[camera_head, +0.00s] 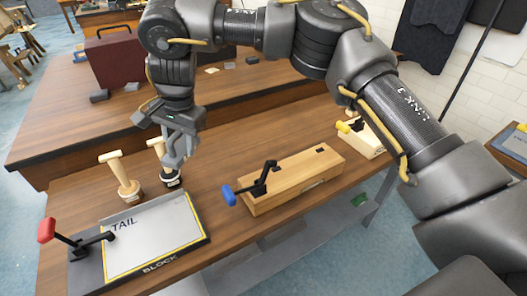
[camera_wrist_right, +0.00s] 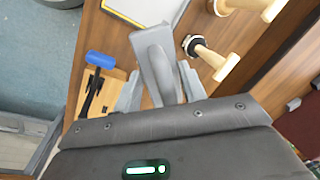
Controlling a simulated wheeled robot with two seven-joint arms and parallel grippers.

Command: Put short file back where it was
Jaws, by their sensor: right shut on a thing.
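My right gripper (camera_head: 178,158) is low over the front bench, behind the TAIL BLOCK board. It is shut on a plain grey piece (camera_wrist_right: 158,62), which sits between the fingers in the right wrist view and looks like the short file. In the head view the piece blends with the grey fingers. A wooden T-handled tool (camera_head: 156,146) with a dark collar stands close to the gripper; it also shows beside the fingers in the right wrist view (camera_wrist_right: 210,57). My left gripper is not in view.
A second T-handled tool (camera_head: 124,178) stands to the left. The TAIL BLOCK board (camera_head: 150,240) has a red-handled clamp (camera_head: 72,238). A wooden block (camera_head: 296,180) with a blue-handled clamp (camera_head: 250,184) lies to the right. A brown case (camera_head: 115,60) stands on the rear bench.

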